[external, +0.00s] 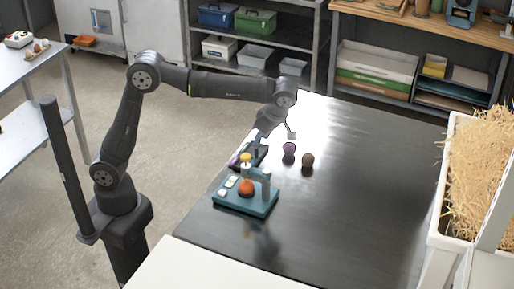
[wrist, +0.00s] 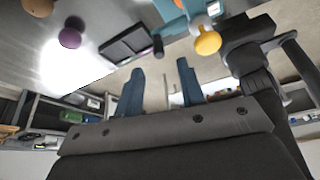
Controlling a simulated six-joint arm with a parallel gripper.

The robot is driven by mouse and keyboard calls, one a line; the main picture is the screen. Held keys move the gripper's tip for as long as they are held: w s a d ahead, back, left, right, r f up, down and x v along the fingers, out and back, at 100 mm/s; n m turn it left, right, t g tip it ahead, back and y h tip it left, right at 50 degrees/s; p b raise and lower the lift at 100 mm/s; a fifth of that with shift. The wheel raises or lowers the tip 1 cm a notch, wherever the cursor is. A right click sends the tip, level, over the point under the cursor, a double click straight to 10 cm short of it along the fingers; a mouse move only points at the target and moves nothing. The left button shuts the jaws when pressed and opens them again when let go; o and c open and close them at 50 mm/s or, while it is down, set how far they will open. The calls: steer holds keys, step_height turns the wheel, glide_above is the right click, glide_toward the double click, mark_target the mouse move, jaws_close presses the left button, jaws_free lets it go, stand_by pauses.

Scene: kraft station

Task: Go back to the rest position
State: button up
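My gripper (external: 257,147) is over the far left part of the dark table, behind the teal device, with the arm stretched out from its base on the left. In the wrist view my gripper (wrist: 159,70) shows two blue fingers standing apart with nothing between them. The yellow knob also shows in the wrist view (wrist: 207,42). A purple ball (external: 289,148) and a brown ball (external: 307,162) lie on the table to the right of my gripper.
The dark table (external: 360,190) is bare across its right and front. A dark flat framed item (wrist: 127,40) lies near the device. A white crate of straw (external: 447,180) stands at the right. Shelves (external: 262,50) and a wooden bench (external: 415,22) stand behind.

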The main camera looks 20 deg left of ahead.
mark_target(256, 150)
steer(key=w+v, duration=0.1)
steer(key=v, duration=0.4)
steer(key=x, duration=0.8)
steer(key=s+x, duration=0.1)
steer(key=x, duration=0.3)
steer(key=shift+f, duration=0.1)
steer(key=shift+w+d+m+t, duration=0.3)
steer(key=shift+w+d+m, duration=0.25)
steer(key=shift+m, duration=0.45)
